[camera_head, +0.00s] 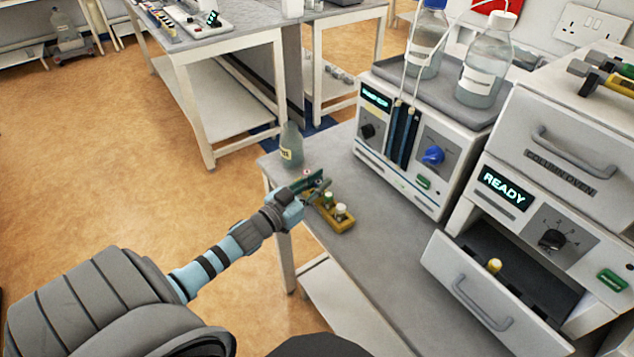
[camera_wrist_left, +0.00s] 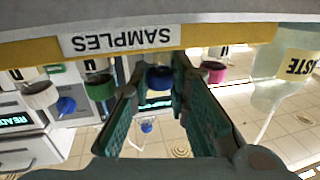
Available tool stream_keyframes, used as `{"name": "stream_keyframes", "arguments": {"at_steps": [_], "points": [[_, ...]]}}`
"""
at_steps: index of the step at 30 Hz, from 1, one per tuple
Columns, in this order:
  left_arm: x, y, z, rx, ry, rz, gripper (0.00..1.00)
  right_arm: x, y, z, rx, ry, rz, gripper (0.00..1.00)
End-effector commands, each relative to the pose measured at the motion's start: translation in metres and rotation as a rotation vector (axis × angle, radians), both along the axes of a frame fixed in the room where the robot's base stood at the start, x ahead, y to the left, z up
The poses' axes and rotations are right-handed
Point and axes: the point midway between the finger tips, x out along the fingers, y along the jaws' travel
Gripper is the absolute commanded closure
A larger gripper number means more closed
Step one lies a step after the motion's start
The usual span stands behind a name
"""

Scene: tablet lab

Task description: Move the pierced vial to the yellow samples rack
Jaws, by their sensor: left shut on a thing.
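The yellow samples rack (camera_head: 345,228) stands near the left end of the grey bench. Its yellow edge (camera_wrist_left: 215,36) and SAMPLES label cross the top of the left wrist view, upside down. My left gripper (camera_head: 316,187) is at the rack, shut on a blue-capped vial (camera_wrist_left: 160,77) at the rack. A green-capped vial (camera_wrist_left: 98,86), a white-capped vial (camera_wrist_left: 38,94) and a pink-capped vial (camera_wrist_left: 213,71) are beside it in the rack. I cannot make out a pierced cap. My right gripper is not in view.
A WASTE bottle (camera_head: 291,146) stands just behind the rack. At right an open drawer (camera_head: 470,297) holds a yellow-capped vial (camera_head: 494,265). The bench front between is clear.

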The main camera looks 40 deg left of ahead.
Motion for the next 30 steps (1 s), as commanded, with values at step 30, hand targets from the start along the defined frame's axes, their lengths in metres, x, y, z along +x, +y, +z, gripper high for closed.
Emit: {"name": "stream_keyframes", "arguments": {"at_steps": [30], "points": [[-0.109, 0.01, 0.004, 0.001, 0.003, 0.0, 0.75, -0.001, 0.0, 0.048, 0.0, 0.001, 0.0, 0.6]]}}
